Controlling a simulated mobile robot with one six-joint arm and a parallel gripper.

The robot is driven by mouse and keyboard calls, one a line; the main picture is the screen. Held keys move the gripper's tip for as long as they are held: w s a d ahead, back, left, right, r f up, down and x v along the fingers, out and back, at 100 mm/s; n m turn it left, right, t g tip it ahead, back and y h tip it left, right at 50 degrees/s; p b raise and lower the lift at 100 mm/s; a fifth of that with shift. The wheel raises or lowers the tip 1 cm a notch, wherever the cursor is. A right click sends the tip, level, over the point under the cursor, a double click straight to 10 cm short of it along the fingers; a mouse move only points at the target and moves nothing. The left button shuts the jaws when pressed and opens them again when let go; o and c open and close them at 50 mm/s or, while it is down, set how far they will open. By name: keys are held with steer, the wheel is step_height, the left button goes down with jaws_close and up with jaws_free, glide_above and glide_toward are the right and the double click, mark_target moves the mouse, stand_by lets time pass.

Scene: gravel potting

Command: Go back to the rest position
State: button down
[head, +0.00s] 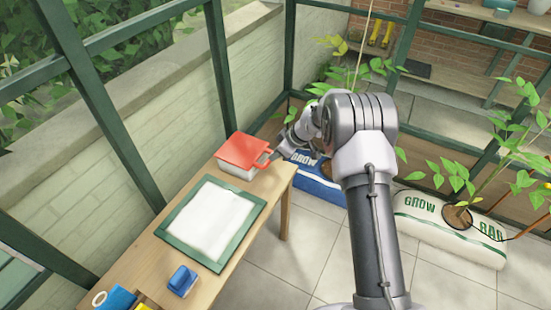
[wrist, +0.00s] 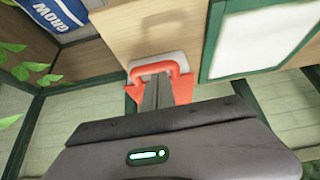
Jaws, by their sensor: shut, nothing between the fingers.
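My gripper (head: 275,157) is low at the far right end of the wooden bench (head: 190,266), beside a white container with a red top (head: 243,150) and a red handle. In the wrist view my gripper's fingers (wrist: 158,82) are together, with nothing between them. They point at the red handle (wrist: 150,68) and overlap it in that picture; I cannot tell whether they touch it. The lower part of the red-topped container is partly hidden behind the fingers in the wrist view.
A green-framed white panel (head: 171,235) lies on the bench, with a blue block (head: 182,281) nearer. A blue grow bag (head: 318,184) and a white grow bag (head: 415,210) with plants lie on the floor. The green-framed glass wall (head: 107,110) stands behind the bench. Tiled floor is clear in front.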

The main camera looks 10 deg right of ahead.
steer(key=s+d+f+p, duration=0.1)
steer(key=s+d, duration=0.3)
steer(key=d, duration=0.3)
steer(key=s+a+r+m, duration=0.25)
steer(key=s+r, duration=0.35)
steer(key=r, duration=0.4)
steer(key=s+a+r+m+t+h, duration=0.1)
steer(key=s+r+m, duration=0.3)
steer(key=r, duration=0.5)
steer(key=s+a+r+m, duration=0.1)
steer(key=s+r, duration=0.6)
steer(key=r, duration=0.3)
steer(key=s+r+m+t+h, duration=0.1)
steer(key=s+m, duration=0.7)
steer(key=s, duration=1.2)
steer(key=shift+d+r+h, duration=0.45)
steer(key=shift+r+h, duration=0.15)
